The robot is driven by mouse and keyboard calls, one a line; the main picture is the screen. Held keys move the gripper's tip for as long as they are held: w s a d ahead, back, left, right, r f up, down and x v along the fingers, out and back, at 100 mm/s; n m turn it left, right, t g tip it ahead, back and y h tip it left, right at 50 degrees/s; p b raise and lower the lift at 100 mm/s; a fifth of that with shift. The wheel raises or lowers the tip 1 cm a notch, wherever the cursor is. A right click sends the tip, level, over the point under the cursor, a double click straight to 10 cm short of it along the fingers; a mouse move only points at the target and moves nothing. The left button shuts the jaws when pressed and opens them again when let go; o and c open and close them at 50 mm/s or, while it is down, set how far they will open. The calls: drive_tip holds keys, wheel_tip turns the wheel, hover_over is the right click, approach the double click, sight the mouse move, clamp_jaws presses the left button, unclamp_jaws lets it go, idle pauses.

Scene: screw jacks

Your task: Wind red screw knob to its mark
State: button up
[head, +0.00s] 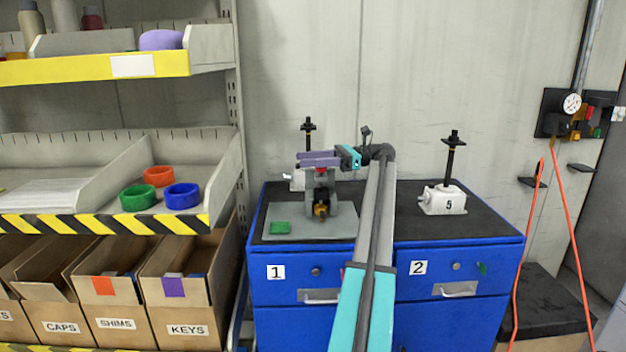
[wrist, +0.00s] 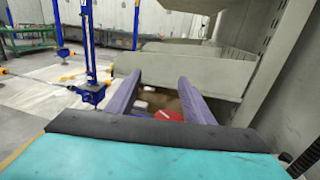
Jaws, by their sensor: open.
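The red screw knob (head: 321,170) sits on top of a grey screw jack (head: 320,188), which stands on a grey plate (head: 335,225) on the left cabinet. The wrist view shows part of the knob (wrist: 168,115) as a red disc with a pale line on it. My gripper (head: 300,159) has purple fingers and is open at the height of the knob, just above or around it; I cannot tell which. In the wrist view the fingers of my gripper (wrist: 157,84) stand apart with the knob low between them. I see no clear contact. I cannot make out the target mark.
A white jack (head: 296,180) with a black screw stands behind the grey one. Another white jack, marked 5 (head: 444,204), stands on the right cabinet. A shelf rack (head: 235,110) rises at left. Bare black top lies between the jacks.

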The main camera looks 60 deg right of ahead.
drive_tip(key=s+a+r+b, duration=0.1)
drive_tip(key=s+a+b, duration=0.8)
drive_tip(key=b, duration=1.2)
drive_tip(key=shift+a+r, duration=0.15)
drive_tip(key=shift+a, duration=1.05)
idle(0.5)
